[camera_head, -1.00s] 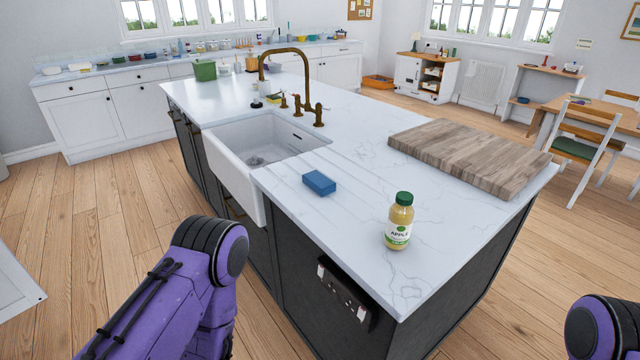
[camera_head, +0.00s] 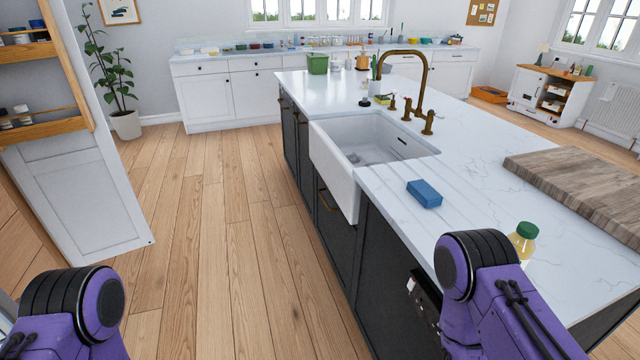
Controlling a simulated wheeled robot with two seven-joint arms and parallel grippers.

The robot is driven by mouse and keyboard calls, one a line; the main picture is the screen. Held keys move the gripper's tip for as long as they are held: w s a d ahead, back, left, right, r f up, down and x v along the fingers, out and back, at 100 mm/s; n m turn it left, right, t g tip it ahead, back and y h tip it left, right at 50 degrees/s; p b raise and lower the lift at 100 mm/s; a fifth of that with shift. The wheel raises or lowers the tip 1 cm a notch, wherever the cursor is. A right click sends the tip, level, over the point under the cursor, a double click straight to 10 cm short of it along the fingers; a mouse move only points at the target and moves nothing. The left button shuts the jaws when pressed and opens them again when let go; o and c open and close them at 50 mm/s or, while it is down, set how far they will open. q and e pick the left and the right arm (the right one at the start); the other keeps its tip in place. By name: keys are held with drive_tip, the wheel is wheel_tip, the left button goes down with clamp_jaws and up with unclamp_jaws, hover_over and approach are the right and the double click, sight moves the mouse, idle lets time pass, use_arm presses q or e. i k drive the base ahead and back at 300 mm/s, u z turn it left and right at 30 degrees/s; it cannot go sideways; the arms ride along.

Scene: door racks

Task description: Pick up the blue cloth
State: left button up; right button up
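A small blue block-shaped item (camera_head: 424,193), which looks like the folded blue cloth, lies flat on the white marble counter (camera_head: 470,215), just right of the sink. Nothing touches it. Purple and black parts of my two arms show at the bottom left and the bottom right. The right arm's part is in front of the counter's near edge, below the blue item in the picture. Neither gripper is in the picture.
The white sink (camera_head: 335,165) with a brass tap (camera_head: 423,85) is left of the blue item. A green-capped bottle (camera_head: 525,238) is partly hidden by my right arm. A wooden board (camera_head: 585,180) lies at right. The wooden floor (camera_head: 225,230) left of the island is clear.

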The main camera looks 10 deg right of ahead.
sight(428, 197)
drive_tip(key=u, duration=0.8)
drive_tip(key=i, duration=2.8)
drive_tip(key=z, duration=3.6)
